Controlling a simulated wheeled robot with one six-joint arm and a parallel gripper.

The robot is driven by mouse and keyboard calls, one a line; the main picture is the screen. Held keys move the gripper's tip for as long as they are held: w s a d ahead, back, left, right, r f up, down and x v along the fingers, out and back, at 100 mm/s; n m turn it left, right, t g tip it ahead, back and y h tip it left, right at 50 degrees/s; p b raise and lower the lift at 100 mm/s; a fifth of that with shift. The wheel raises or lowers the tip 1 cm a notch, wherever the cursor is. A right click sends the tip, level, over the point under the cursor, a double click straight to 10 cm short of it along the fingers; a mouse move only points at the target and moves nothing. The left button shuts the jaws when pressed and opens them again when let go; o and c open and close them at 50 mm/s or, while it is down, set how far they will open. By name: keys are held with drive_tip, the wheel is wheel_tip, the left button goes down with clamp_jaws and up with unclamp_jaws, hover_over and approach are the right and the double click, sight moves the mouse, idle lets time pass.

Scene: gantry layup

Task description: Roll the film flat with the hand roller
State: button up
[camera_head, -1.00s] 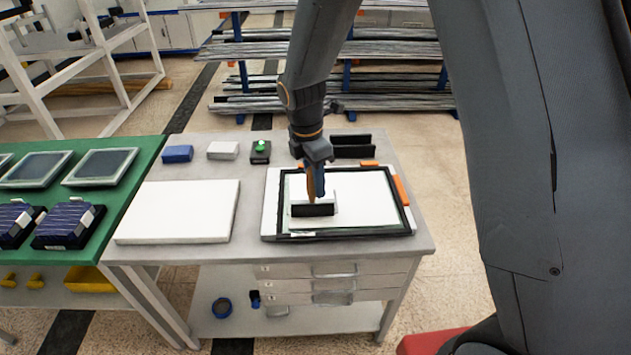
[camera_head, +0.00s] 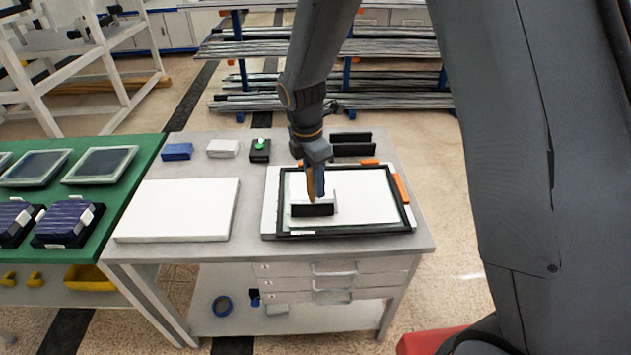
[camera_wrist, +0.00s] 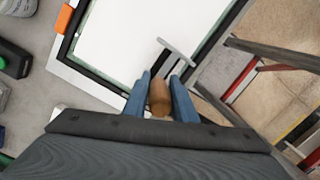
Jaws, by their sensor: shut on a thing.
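The hand roller has a brown wooden handle (camera_wrist: 159,98) and a grey metal frame (camera_wrist: 177,48) in the wrist view. My gripper (camera_wrist: 160,88) is shut on the handle, with a blue finger on each side. In the head view my gripper (camera_head: 314,192) points down over the left part of the framed panel, and the roller's black roll (camera_head: 312,210) is low at the white film (camera_head: 362,203). I cannot tell whether the roll touches it. The film lies inside a black frame (camera_head: 345,232) and also shows in the wrist view (camera_wrist: 125,35).
A white slab (camera_head: 180,210) lies left on the grey table (camera_head: 250,250). Behind are a blue block (camera_head: 177,152), a white block (camera_head: 222,149), a box with a green button (camera_head: 260,148) and black bars (camera_head: 352,151). Orange blocks (camera_head: 401,188) sit at the panel's edge.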

drive_tip(key=shift+w+p, duration=0.5)
drive_tip(key=shift+w, duration=0.35)
drive_tip(key=shift+s+f+p, duration=0.1)
drive_tip(key=shift+s+p, duration=0.25)
drive_tip(key=shift+s, duration=0.55)
drive_tip(key=shift+r+p, duration=1.95)
drive_tip(key=shift+r, duration=0.6)
